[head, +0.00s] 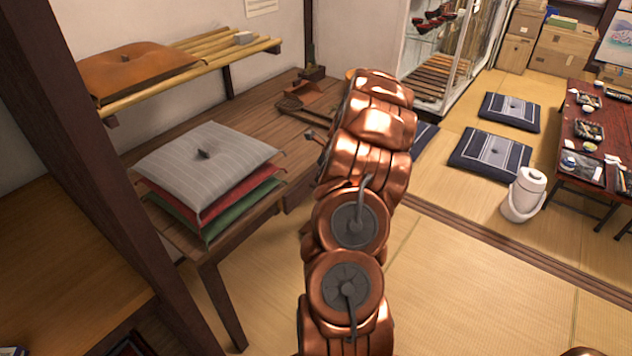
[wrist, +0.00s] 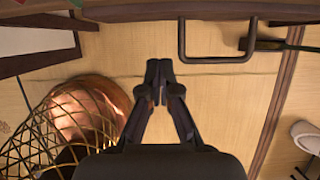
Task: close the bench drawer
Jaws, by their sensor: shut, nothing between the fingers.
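The wooden bench (head: 230,120) runs along the wall on the left in the head view. Part of its drawer (head: 297,194) shows under the bench top, left of my arm; the rest is hidden behind the arm. In the wrist view the wooden drawer front (wrist: 150,11) crosses the top, with a dark U-shaped handle (wrist: 217,60). How far the drawer stands out I cannot tell. My gripper (wrist: 158,66) is shut and empty, its fingertips left of the handle and apart from it in the picture. The head view does not show the fingers.
Striped, red and green cushions (head: 205,165) are stacked on the bench. A bamboo shelf (head: 215,62) hangs above. A woven basket (wrist: 60,120) shows lower left in the wrist view. A white pot (head: 527,192) stands by the low table (head: 598,110).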

